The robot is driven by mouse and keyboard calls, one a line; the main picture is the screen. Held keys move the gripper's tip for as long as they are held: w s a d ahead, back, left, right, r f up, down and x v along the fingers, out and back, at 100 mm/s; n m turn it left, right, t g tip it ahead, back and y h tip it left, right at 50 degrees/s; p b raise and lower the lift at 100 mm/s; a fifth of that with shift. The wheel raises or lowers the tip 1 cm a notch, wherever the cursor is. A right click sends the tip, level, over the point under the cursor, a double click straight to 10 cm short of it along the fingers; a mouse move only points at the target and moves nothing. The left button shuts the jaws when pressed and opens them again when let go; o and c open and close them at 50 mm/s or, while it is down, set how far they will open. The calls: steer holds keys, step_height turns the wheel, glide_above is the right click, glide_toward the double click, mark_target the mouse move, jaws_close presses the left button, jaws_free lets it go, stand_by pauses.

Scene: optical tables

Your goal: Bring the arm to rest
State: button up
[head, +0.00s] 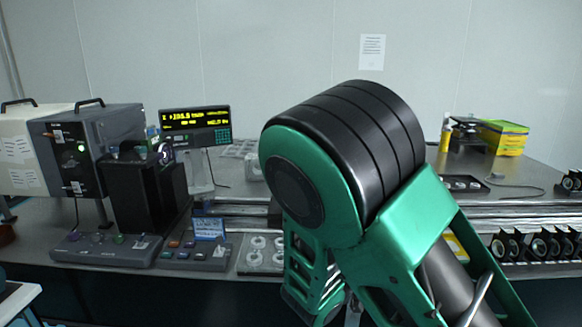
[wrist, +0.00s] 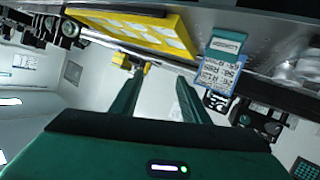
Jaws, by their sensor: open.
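My arm (head: 345,160), green with a black ribbed joint, is raised and bent in front of the table in the head view. My gripper shows in the wrist view, its two dark green fingers (wrist: 160,76) apart with nothing between them. The fingers do not appear to touch anything. In the head view I cannot make out the fingertips; the arm's lower part runs out of the bottom of the picture.
The optical table (head: 520,177) carries a grey instrument box (head: 85,150), a lit display (head: 195,118), a control box (head: 105,248) and a yellow-green box (head: 503,137). The wrist view is tilted, with a yellow tray (wrist: 150,32) and a blue-white card (wrist: 217,72) near the fingers.

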steer(key=s+d+f+m+g+y, duration=0.15)
steer(key=s+d+m+g, duration=0.25)
steer(key=s+d+g, duration=0.95)
steer(key=s+d+r+y, duration=0.1)
steer(key=s+r+y, duration=0.1)
steer(key=s, duration=0.6)
steer(key=s+d+r+n+t+y, duration=0.1)
steer(key=s+d+r+y, duration=0.1)
steer(key=s, duration=0.5)
steer(key=s+d+r+n+t+y, duration=0.1)
steer(key=s+r+y, duration=0.2)
steer(key=s, duration=0.5)
steer(key=shift+s+d+r, duration=0.15)
steer(key=shift+s+r, duration=0.15)
steer(key=shift+s, duration=0.05)
steer(key=shift+w+f, duration=0.25)
steer(key=shift+w, duration=0.4)
